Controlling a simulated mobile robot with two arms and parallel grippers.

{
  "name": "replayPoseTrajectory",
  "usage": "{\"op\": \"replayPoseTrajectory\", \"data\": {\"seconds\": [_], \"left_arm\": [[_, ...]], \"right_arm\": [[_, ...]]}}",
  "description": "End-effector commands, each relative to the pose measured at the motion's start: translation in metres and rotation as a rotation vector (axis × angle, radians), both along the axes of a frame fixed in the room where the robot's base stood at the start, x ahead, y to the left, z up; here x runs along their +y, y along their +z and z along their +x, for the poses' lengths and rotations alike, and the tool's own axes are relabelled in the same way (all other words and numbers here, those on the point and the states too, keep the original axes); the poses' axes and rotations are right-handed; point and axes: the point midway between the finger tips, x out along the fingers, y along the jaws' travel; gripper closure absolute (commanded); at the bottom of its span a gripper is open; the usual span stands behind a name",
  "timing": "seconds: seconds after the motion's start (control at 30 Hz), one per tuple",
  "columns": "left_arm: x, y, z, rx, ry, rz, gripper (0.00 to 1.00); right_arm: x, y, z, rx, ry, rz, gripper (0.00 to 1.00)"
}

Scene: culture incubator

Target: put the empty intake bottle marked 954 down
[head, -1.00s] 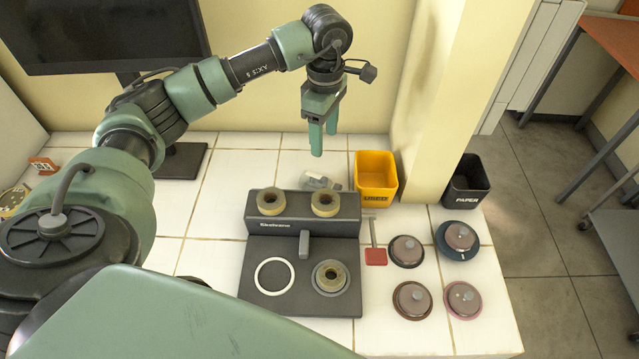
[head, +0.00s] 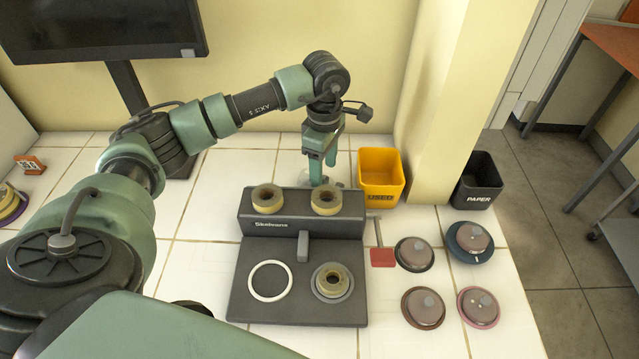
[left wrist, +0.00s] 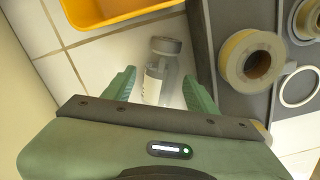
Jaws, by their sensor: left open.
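A small clear bottle with a grey cap and a pale label (left wrist: 156,82) is on the white tiled counter, seemingly on its side, behind the dark device. Its marking cannot be read. My left gripper (head: 318,178) points down behind the device and hides most of the bottle in the head view. In the left wrist view the left gripper (left wrist: 160,88) is open, with its fingers apart on either side of the bottle. My right gripper is not in view.
The dark device (head: 235,300) holds several tan rings. A yellow USED bin (head: 380,192) stands right of the left gripper, by a wall pillar. A black PAPER bin (head: 478,197) is farther right. Several round lidded pieces (head: 414,254) and a red-ended tool (head: 382,257) lie right of the device.

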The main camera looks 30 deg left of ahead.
Motion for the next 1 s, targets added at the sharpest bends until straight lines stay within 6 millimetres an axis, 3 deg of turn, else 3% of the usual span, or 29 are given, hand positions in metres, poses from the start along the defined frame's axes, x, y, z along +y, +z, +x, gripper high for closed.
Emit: {"op": "replayPoseTrajectory", "data": {"seconds": [0.13,0.3,0.57,0.73,0.8,1.0], "left_arm": [[0.003,-0.02,-0.005,0.006,0.002,0.001,0.43],[0.002,-0.041,-0.004,0.002,0.0,0.001,0.43],[0.003,-0.045,-0.003,0.0,0.0,0.0,0.43],[0.003,-0.044,-0.003,0.0,0.0,0.0,0.87],[0.003,-0.044,-0.003,0.0,0.0,0.0,0.99],[0.003,-0.044,-0.003,0.0,0.001,0.0,0.99]], "right_arm": [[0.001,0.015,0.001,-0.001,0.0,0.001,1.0],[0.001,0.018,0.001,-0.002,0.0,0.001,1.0],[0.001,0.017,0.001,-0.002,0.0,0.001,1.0],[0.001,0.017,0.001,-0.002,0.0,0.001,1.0],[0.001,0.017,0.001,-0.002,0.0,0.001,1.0],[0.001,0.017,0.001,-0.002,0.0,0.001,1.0]]}}
